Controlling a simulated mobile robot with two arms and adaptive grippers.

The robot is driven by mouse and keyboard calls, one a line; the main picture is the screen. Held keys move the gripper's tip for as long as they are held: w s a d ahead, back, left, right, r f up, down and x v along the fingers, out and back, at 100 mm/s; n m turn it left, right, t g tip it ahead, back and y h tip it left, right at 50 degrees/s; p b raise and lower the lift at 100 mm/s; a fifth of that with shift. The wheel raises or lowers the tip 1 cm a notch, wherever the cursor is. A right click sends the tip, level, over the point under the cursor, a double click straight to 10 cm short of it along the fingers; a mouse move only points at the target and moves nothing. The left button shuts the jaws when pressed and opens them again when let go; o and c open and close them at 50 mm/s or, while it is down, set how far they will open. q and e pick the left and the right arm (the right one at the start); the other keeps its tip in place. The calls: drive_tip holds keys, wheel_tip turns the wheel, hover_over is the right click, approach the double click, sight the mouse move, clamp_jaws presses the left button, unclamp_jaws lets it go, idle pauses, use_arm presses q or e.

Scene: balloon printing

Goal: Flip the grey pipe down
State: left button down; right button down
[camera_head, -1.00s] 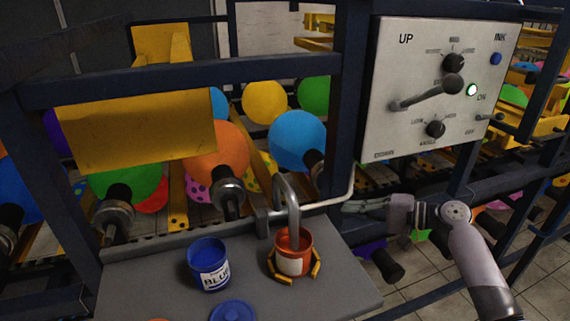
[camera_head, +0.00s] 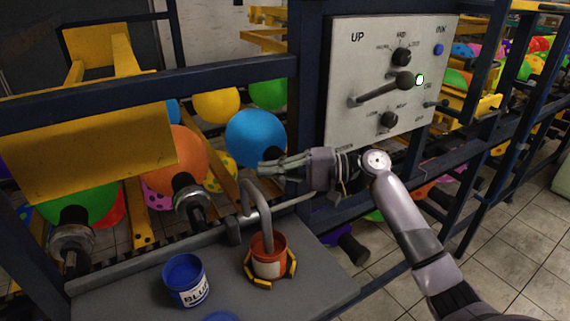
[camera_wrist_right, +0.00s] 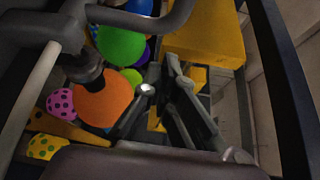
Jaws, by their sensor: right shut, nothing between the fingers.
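The grey pipe (camera_head: 262,206) is a bent tube at the back of the grey table, with its hooked end reaching down into the orange paint can (camera_head: 268,257). My right gripper (camera_head: 264,168) is shut and empty, pointing left. In the head view its fingertips appear just above the pipe's bend; I see no contact. In the right wrist view, a grey curved pipe (camera_wrist_right: 172,22) crosses the top, beyond the right gripper's fingers (camera_wrist_right: 160,78). My left gripper is not in view.
A blue paint can (camera_head: 187,280) stands left of the orange can, which sits in a yellow-clawed holder. A control panel (camera_head: 385,70) with a lever is above my right arm. Dark blue frame bars (camera_head: 200,78) and balloons on nozzles (camera_head: 180,152) stand behind the table.

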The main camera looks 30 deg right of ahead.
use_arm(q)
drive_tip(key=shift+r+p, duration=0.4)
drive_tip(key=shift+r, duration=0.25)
use_arm(e)
drive_tip(key=shift+x, duration=1.8)
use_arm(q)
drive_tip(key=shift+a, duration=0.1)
